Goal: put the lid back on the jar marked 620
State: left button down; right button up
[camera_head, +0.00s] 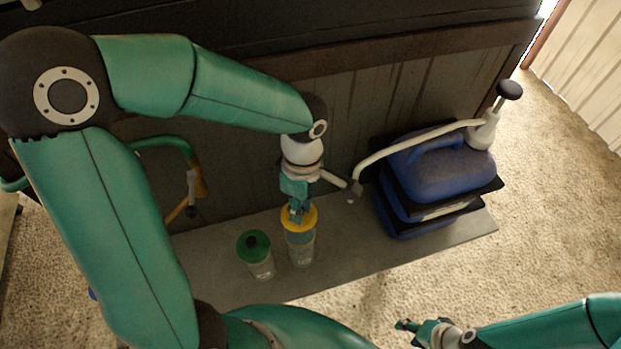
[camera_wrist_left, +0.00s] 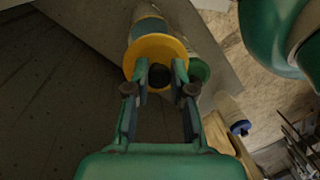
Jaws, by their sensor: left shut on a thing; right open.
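A yellow lid (camera_head: 312,219) is at the mouth of a clear jar (camera_head: 301,252) on the grey shelf. My left gripper (camera_head: 297,212) is shut on the lid's dark knob from above. In the left wrist view the yellow lid (camera_wrist_left: 157,47) covers most of the jar (camera_wrist_left: 149,18), and the left fingertips (camera_wrist_left: 160,76) close around the knob. I cannot tell whether the lid is fully seated or slightly above the rim. No number is readable on the jar. My right gripper (camera_head: 420,331) is open and empty at the lower right, away from the shelf.
A second jar (camera_head: 263,270) with a green lid (camera_head: 254,243) stands close to the left. A blue sprayer tank (camera_head: 430,168) with a pale hose stands to the right. A dark wooden wall (camera_head: 345,110) rises behind the shelf (camera_head: 355,262). Shelf space in front of the tank is clear.

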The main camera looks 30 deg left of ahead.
pick_arm(q)
jog(key=shift+f, duration=0.15)
jog(key=shift+a+f+b, duration=0.1)
jog(key=shift+f+b, duration=1.4)
jog(key=shift+f, duration=0.55)
jog(key=shift+f+b, duration=0.95)
jog(key=shift+b, duration=0.1)
jog(key=shift+s, duration=0.1)
jog(key=shift+f+b, duration=0.15)
jog(key=shift+b, duration=0.6)
dwell(0.4)
jog(key=shift+c, duration=2.2)
grip_release()
jog(key=shift+r, duration=0.2)
